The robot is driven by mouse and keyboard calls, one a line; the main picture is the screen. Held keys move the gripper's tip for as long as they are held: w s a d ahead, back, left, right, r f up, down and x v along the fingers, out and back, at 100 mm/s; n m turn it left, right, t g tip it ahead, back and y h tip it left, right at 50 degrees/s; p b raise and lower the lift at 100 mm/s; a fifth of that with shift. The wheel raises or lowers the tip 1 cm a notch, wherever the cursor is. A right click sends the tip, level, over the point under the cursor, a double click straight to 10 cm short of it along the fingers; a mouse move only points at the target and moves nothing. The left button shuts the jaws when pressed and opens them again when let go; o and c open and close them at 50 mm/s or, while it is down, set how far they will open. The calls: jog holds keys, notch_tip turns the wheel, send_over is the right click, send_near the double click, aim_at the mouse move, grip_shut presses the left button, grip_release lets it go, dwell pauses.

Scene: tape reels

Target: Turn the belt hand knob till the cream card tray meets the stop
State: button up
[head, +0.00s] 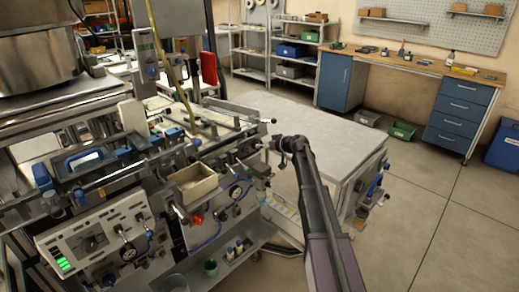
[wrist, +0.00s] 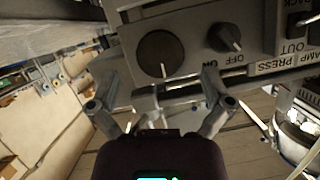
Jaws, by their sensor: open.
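My gripper (head: 270,146) is open and empty beside the right end of the machine in the head view. In the wrist view its fingers (wrist: 158,82) are spread wide. A large round dark knob (wrist: 160,54) with a white mark sits on a grey panel, framed between and beyond the fingertips; I see no contact. It may be the belt hand knob, but no label for it is readable. A cream open box (head: 194,184) at the machine's front, in the head view, may be the card tray. I cannot make out the stop.
A smaller pointer switch (wrist: 230,38) marked OFF and ON sits right of the round knob. The panel (wrist: 190,20) also carries PRESS and OUT labels. A pale table (head: 325,135) stands behind my arm. The floor (head: 430,225) at right is clear.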

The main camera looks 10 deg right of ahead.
jog(key=shift+b+x, duration=0.35)
jog(key=shift+x, duration=1.15)
jog(key=c, duration=1.1)
